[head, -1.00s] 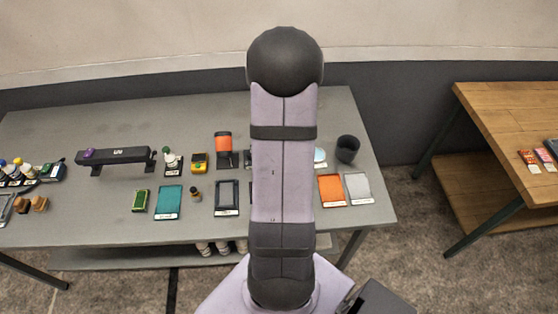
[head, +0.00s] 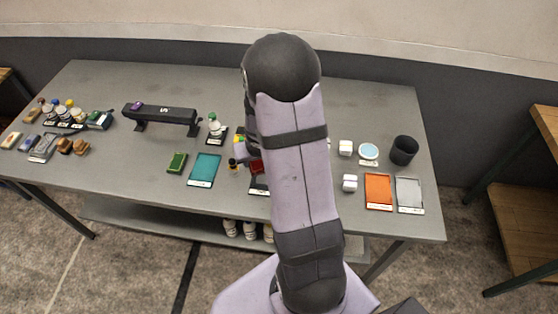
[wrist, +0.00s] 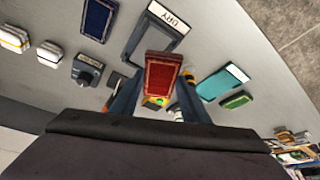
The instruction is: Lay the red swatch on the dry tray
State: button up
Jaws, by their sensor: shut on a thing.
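My gripper (wrist: 160,88) is shut on the red swatch (wrist: 163,74), a small dark red piece with a patterned border, in the wrist view. In the head view the red swatch (head: 257,167) shows just left of my arm, partly hidden. The dry tray (wrist: 137,42), a dark frame with a grey inside and a white DRY label, lies beyond the swatch in the wrist view. The swatch covers part of its near side there. In the head view the dry tray (head: 258,186) is mostly hidden behind my arm. I cannot tell whether swatch and tray touch.
A teal tray (head: 204,169) and a green block (head: 177,162) lie left of the dry tray. A blue swatch (wrist: 98,18) lies beside it in the wrist view. An orange tray (head: 378,190), grey tray (head: 409,194) and dark cup (head: 403,150) stand on the right.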

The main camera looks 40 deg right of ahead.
jog(key=shift+w+a+f, duration=0.4)
jog(key=shift+w+a, duration=0.05)
jog(key=shift+w, duration=0.1)
jog(key=shift+w+d+r+m, duration=0.15)
jog(key=shift+w+m, duration=0.15)
jog(key=shift+m, duration=0.1)
jog(key=shift+s+d+r+m+g+h, duration=0.15)
jog(key=shift+d+r+m+h, duration=0.1)
jog(key=shift+d+m, duration=0.25)
jog(key=shift+w+d+r+m+g+h, duration=0.15)
jog(key=shift+d+m+h, duration=0.1)
jog(key=shift+d+m, duration=0.25)
jog(key=shift+s+d+m, duration=0.25)
jog(key=shift+s+m, duration=0.05)
jog(key=shift+m, duration=0.1)
jog(key=shift+s+d+f+m+g+h, duration=0.1)
jog(key=shift+s+d+m+g+h, duration=0.25)
jog(key=shift+s+m, duration=0.35)
jog(key=shift+w+f, duration=0.1)
jog(key=shift+w, duration=0.05)
jog(key=shift+f+b, duration=1.95)
jog(key=shift+f, duration=0.2)
jog(key=shift+f+b, duration=0.65)
jog(key=shift+b, duration=0.2)
jog(key=shift+a+f+b, duration=0.1)
jog(key=shift+f+b, duration=0.35)
jog(key=shift+b, duration=0.65)
